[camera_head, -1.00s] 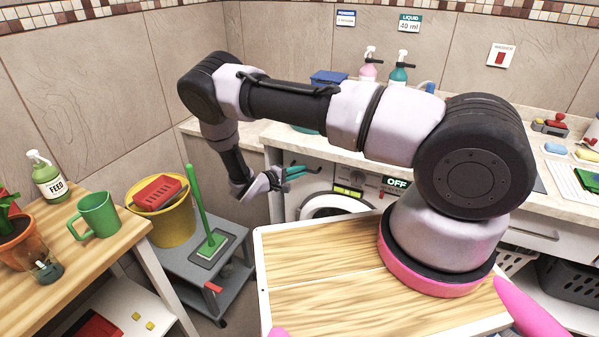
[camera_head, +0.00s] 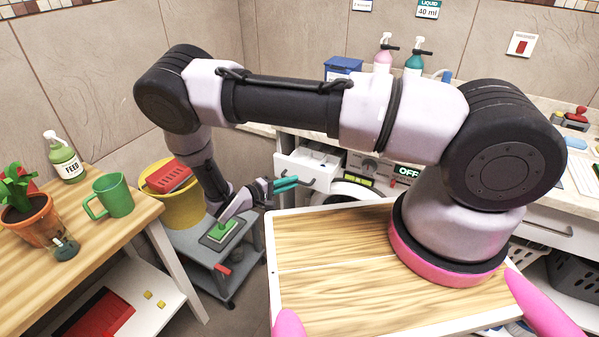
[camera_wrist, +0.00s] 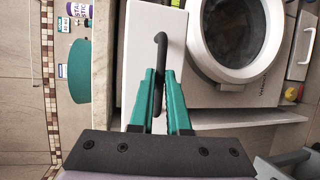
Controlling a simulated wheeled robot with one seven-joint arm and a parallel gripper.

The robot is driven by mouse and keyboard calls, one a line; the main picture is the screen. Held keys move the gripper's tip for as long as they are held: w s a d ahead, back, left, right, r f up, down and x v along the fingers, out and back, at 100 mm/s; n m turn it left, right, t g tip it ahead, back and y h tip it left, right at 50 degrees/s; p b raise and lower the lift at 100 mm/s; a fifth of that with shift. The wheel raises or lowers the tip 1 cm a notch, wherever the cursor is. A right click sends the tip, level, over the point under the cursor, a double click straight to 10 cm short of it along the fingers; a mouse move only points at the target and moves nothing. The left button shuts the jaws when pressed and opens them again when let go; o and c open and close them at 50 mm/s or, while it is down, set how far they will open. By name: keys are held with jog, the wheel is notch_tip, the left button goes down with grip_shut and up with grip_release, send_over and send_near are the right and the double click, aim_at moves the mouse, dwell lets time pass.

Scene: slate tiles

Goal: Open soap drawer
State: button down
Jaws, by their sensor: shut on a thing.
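The white soap drawer (camera_head: 314,158) at the left of the washing machine stands pulled out, with its inside compartments showing from above in the head view. Its white front fills the upper middle of the wrist view (camera_wrist: 138,48). A dark bar handle (camera_wrist: 161,50) is on that front. My gripper (camera_head: 296,183) has its teal fingers at the handle; in the wrist view the fingers (camera_wrist: 161,78) lie on either side of the handle and are shut on it. The exact contact is partly hidden by the fingers.
The washing machine's round door (camera_wrist: 232,35) is beside the drawer. A grey cart (camera_head: 195,250) with a green-handled brush stands close under my forearm. A wooden table (camera_head: 80,235) with a green mug (camera_head: 113,195) is at the left.

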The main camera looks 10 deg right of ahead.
jog(key=shift+s+a, duration=0.8)
jog(key=shift+s, duration=0.3)
jog(key=shift+s+a, duration=0.8)
jog(key=shift+s, duration=0.25)
jog(key=c, duration=0.9)
grip_release()
jog(key=v, duration=1)
jog(key=shift+s+a+r, duration=0.1)
jog(key=shift+s+a, duration=0.05)
jog(key=shift+a, duration=0.2)
